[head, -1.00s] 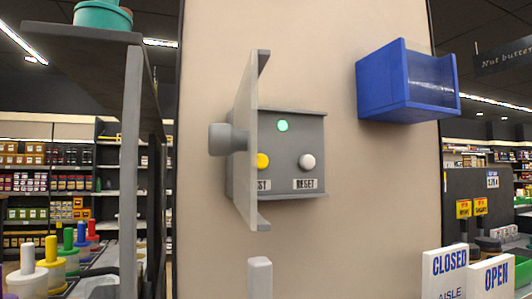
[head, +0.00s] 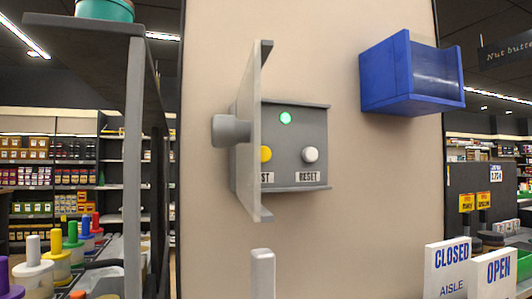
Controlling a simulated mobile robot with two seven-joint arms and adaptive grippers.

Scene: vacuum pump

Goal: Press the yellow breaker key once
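The yellow key (head: 265,154) is on the front of a grey wall box (head: 300,140), partly hidden behind the box's open door (head: 252,130). A label ending in "ST" sits below it. A white key (head: 310,155) with a "RESET" label is to its right. A round green light (head: 285,118) glows above them. The door stands out from the box at its left side, with a grey knob (head: 230,131) on its left face. Neither gripper is in view.
A blue open bin (head: 395,80) is fixed on the wall to the upper right. A grey upright post (head: 262,270) stands below the box. "CLOSED" and "OPEN" signs (head: 446,265) are at lower right. A shelf with a teal container (head: 104,10) is at upper left.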

